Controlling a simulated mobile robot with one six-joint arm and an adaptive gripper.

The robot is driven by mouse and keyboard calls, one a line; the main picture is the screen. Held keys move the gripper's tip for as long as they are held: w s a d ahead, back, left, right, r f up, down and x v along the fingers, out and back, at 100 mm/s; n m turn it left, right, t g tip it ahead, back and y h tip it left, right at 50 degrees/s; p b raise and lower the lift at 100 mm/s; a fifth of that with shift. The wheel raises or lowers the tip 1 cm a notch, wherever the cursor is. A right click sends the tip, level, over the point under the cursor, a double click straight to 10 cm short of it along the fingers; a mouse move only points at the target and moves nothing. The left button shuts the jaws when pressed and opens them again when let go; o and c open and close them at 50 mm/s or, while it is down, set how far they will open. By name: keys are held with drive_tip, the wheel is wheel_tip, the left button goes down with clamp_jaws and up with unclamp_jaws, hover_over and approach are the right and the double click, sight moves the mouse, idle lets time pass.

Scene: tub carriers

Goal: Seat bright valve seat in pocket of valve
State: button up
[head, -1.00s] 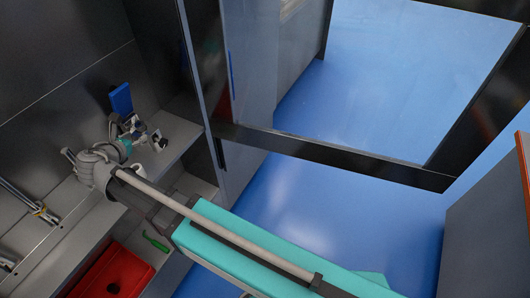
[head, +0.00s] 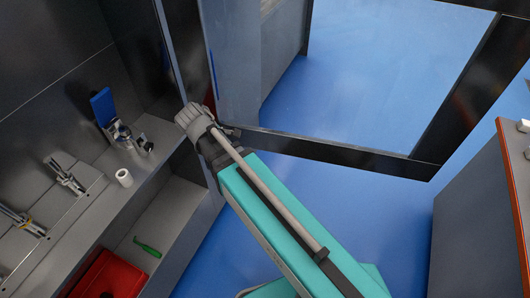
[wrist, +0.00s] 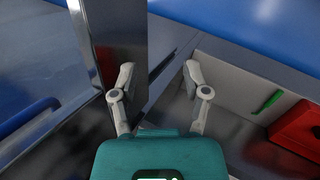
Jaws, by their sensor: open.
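My gripper (wrist: 158,70) is open in the wrist view, its two grey fingers apart with nothing between them. It is in front of a dark cabinet post, away from the shelf items. In the head view the fingers are not clear behind my arm. A short white hollow cylinder (head: 124,178) stands on the grey shelf; it may be the valve seat. Behind it is a metal device with a blue upright plate (head: 103,106), possibly the valve. Its pocket is too small to make out. Neither shows in the wrist view.
Metal clamps (head: 66,176) lie on the shelf at left. Below are a green-handled tool (head: 148,247) and a red bin (head: 108,277). An open dark door frame (head: 330,155) is close to my arm. A grey cabinet (head: 480,220) stands at right; blue floor lies between.

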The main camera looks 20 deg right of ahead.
drive_tip(key=s+d+f+m+g+y, duration=0.1)
drive_tip(key=s+d+m+y, duration=0.1)
drive_tip(key=d+m, duration=0.4)
drive_tip(key=s+d+f+m+g+y, duration=0.1)
drive_tip(key=s+d+m+g+y, duration=0.1)
drive_tip(key=s+d+m, duration=0.3)
drive_tip(key=shift+s+d+m+g, duration=0.25)
drive_tip(key=shift+d+m+g, duration=0.05)
drive_tip(key=shift+d+m, duration=0.6)
wheel_tip(320, 180, up, 4)
drive_tip(key=p, duration=0.4)
idle(0.6)
